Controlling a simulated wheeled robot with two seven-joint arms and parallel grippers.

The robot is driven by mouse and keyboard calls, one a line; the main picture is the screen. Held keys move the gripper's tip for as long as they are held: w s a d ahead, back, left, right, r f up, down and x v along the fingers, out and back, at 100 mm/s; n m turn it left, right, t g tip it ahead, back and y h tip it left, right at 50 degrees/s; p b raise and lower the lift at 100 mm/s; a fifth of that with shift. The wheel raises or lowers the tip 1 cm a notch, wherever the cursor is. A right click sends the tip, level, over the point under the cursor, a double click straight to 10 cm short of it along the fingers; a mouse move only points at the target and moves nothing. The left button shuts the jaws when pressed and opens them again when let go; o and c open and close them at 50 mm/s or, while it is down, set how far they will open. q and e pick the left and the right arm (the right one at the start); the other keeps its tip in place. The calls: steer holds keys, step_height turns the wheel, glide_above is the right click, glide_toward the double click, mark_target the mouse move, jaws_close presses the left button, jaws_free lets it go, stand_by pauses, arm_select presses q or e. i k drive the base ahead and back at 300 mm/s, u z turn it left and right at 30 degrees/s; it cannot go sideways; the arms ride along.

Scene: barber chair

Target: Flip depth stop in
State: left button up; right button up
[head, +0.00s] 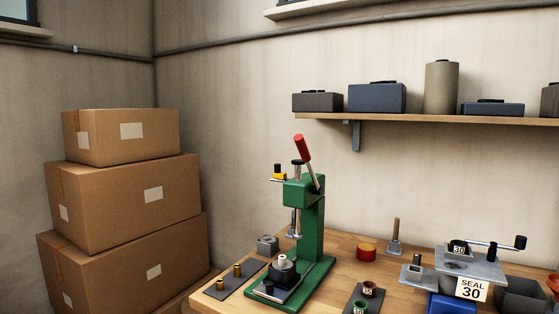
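A green bench press (313,220) stands on the left part of the wooden table. Its red-handled lever (302,148) points up and tilts left. A small yellow piece with a black top (279,173) sticks out on the left side of the press head; it looks like the depth stop, swung out to the side, though it is small in view. A vertical ram hangs under the head, above a black die block (283,270) on the press base. Neither of my grippers is in view.
A dark mat with brass pieces (237,272) and a grey block (268,244) lie left of the press. Boxes (125,215) stack left; a shelf (430,119) hangs behind.

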mark_target(277, 175)
steer(key=u, duration=2.2)
steer(key=i, duration=1.6)
steer(key=z, duration=3.8)
